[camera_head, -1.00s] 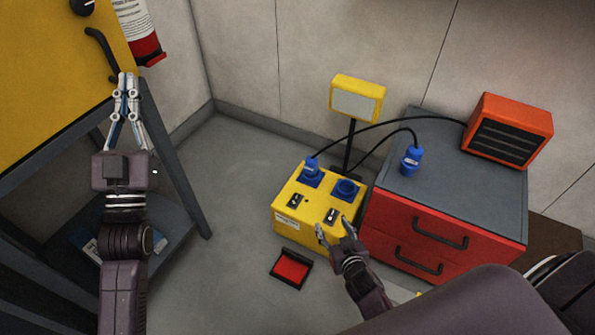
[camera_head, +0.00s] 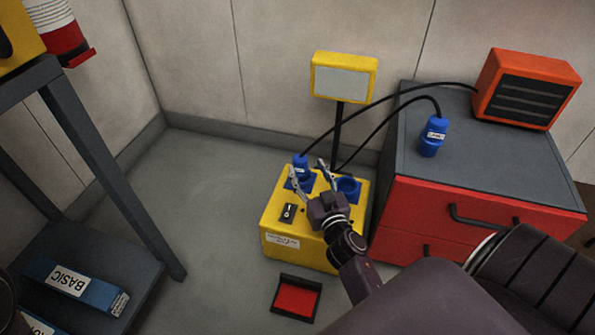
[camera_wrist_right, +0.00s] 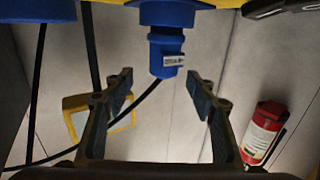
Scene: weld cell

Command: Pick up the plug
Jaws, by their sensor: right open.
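A blue plug (camera_head: 300,163) stands in the left blue socket of the yellow power box (camera_head: 290,251), with a black cable from its top. In the right wrist view this plug (camera_wrist_right: 166,56) is seated in its socket, ahead of the fingers and between their lines. My right gripper (camera_head: 308,169) is open and empty at the plug; its fingers (camera_wrist_right: 161,88) show on either side of the cable end, apart from the plug body. A second blue plug (camera_head: 432,140) stands on the red cabinet's grey top. My left gripper is out of view.
The right socket (camera_head: 347,187) of the box looks empty. A yellow-framed panel (camera_head: 342,80) on a black post stands behind it. An orange heater-like unit (camera_head: 525,88) sits on the cabinet (camera_head: 420,211).

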